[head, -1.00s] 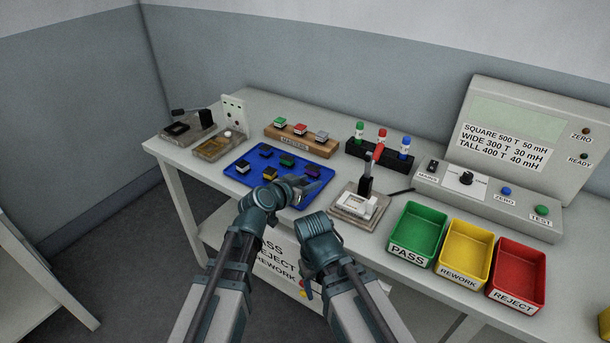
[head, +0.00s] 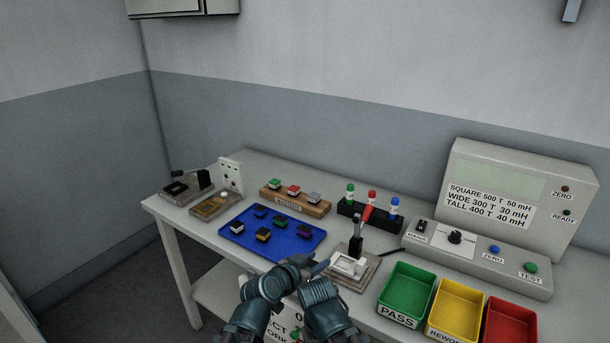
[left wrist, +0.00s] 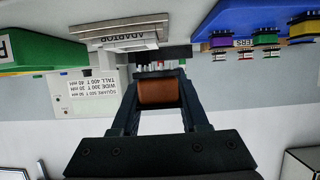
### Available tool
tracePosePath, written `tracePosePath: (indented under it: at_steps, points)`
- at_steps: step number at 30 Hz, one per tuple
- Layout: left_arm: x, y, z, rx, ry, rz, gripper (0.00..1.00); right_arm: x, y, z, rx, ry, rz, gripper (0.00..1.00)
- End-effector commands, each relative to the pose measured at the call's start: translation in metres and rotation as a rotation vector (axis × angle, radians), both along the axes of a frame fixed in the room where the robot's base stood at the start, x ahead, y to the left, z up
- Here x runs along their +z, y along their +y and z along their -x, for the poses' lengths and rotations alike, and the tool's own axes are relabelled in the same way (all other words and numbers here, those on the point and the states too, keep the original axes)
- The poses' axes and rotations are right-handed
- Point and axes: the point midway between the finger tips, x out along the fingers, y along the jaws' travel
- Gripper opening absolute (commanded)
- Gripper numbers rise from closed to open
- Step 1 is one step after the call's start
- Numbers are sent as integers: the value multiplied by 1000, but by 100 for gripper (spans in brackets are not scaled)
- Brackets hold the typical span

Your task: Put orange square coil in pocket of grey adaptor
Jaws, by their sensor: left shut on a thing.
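The orange square coil (left wrist: 158,93) is between the fingers of my left gripper (left wrist: 158,76) in the left wrist view. My left gripper (head: 318,267) is shut on it, just left of the grey adaptor (head: 346,265) in the head view. The coil cannot be made out in the head view. The adaptor has a pale block on a grey base, beside a lever with a red handle (head: 367,213). It also shows in the left wrist view (left wrist: 124,31), above and left of the coil and apart from it. My right gripper is not visible.
The blue tray (head: 296,232) with several coils lies left of the adaptor. Green (head: 408,291), yellow (head: 456,306) and red (head: 511,322) bins stand to the right. A tester (head: 520,203) stands behind them. My right forearm is close beside my left one.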

Motion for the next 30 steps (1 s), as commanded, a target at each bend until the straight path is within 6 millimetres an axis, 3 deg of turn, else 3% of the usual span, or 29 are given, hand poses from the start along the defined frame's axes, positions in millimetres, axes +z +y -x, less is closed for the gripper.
tracePosePath:
  at_steps: [1, 9, 14, 23, 30]
  points:
    - [14, 0, 0, 0, 0, 0, 0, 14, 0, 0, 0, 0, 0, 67]
    - [65, 0, 0, 0, 0, 0, 0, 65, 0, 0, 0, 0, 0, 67]
    - [80, 0, 0, 0, 0, 0, 0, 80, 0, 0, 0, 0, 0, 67]
    - [66, 0, 0, 0, 0, 0, 0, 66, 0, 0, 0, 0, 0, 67]
    - [26, 0, 0, 0, 0, 0, 0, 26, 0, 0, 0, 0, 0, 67]
